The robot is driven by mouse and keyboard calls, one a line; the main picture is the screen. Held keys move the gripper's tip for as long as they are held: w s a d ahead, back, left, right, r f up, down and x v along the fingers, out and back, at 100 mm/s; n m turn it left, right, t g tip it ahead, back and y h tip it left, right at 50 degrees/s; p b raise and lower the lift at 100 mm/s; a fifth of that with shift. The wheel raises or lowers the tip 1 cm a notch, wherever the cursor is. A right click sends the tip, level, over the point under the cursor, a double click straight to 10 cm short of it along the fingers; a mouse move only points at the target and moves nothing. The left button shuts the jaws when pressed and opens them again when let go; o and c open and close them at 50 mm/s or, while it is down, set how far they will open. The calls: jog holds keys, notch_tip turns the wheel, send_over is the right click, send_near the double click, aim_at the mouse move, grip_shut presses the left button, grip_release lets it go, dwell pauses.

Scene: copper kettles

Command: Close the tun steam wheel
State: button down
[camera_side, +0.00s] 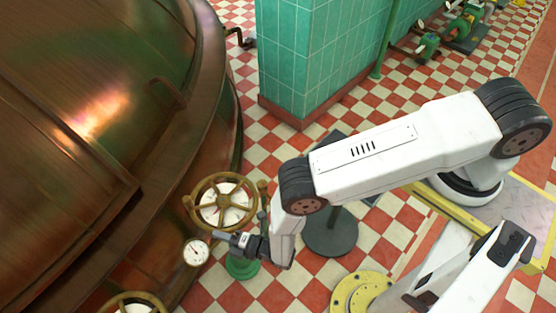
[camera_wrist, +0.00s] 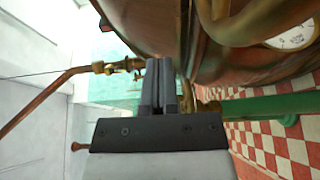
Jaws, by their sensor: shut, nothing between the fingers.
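A brass handwheel (camera_side: 206,222) with spokes and knobs on its rim stands beside the copper kettle, above a green base, with a white face behind its spokes. A second brass wheel (camera_side: 133,297) is cut off at the bottom edge. I cannot tell from markings which is the tun steam wheel. My gripper (camera_side: 222,237) is shut and empty, just below the first wheel's rim and right of a small gauge; I cannot tell whether it touches the wheel. In the wrist view, its fingers (camera_wrist: 160,85) are together, and a curved brass rim (camera_wrist: 265,22) is close at upper right.
The copper kettle (camera_side: 90,100) fills the left side. The white gauge (camera_side: 196,252) sits close to my fingertips. A green-tiled pillar (camera_side: 285,60) stands behind. A copper pipe (camera_wrist: 45,95) runs at left in the wrist view. Checkered floor (camera_side: 330,275) lies open in front.

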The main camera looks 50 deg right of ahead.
aim_at(188, 205)
jog(key=shift+w+a, duration=0.15)
jog(key=shift+w, duration=1.8)
jog(key=shift+w+a, duration=0.2)
jog(key=shift+w, duration=1.7)
jog(key=shift+w+a, duration=0.15)
jog(key=shift+w, duration=1.8)
jog(key=shift+w+d, duration=0.5)
jog(key=shift+w, duration=0.35)
